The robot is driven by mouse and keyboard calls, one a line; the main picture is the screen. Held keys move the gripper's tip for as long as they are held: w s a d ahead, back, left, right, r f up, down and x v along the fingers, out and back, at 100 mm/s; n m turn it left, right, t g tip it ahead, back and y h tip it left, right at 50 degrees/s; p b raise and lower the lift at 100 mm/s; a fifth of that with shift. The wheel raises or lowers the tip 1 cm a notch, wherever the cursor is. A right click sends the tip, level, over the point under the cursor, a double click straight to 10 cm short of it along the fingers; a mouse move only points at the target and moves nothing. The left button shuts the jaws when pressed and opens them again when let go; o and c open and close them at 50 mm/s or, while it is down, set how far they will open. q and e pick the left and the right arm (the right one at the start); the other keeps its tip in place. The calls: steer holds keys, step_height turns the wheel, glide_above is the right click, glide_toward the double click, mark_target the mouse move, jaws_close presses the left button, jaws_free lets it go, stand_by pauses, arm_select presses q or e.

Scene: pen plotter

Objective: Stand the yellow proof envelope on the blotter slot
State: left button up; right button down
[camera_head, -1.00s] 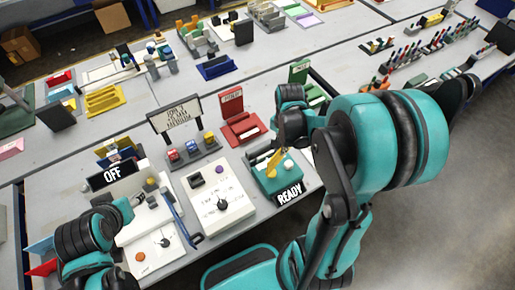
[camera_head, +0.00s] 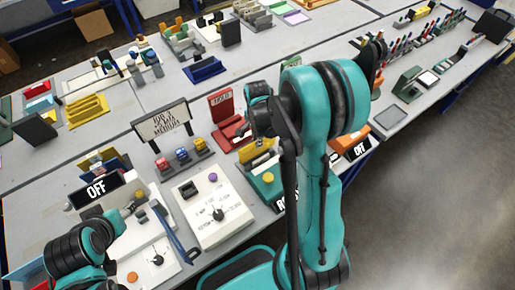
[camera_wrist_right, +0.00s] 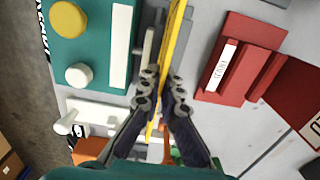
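The yellow proof envelope (camera_wrist_right: 177,35) is a thin, edge-on strip in the right wrist view, running between the fingers of my right gripper (camera_wrist_right: 162,82). The fingers are closed against its two faces. In the head view the envelope (camera_head: 257,150) shows upright at the back of a teal station (camera_head: 262,192). A grey slot-like piece (camera_wrist_right: 147,48) lies close beside it in the wrist view. I cannot tell whether its lower edge is in a slot or above it. My left arm (camera_head: 82,245) is at the lower left; its fingers cannot be made out.
A red HOLD stand (camera_wrist_right: 245,65) is close to the right of the envelope in the wrist view. The teal station has yellow (camera_wrist_right: 68,19) and white (camera_wrist_right: 79,75) knobs. A white dial panel (camera_head: 217,212) and a sign (camera_head: 162,125) stand left of it.

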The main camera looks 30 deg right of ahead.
mark_target(257, 154)
step_height(257, 154, down, 4)
steer(key=shift+b, duration=0.6)
steer(key=shift+r, duration=0.1)
steer(key=c, duration=2.2)
jaws_free()
steer(key=shift+f, duration=0.2)
steer(key=o, duration=0.5)
steer(key=shift+r, duration=0.15)
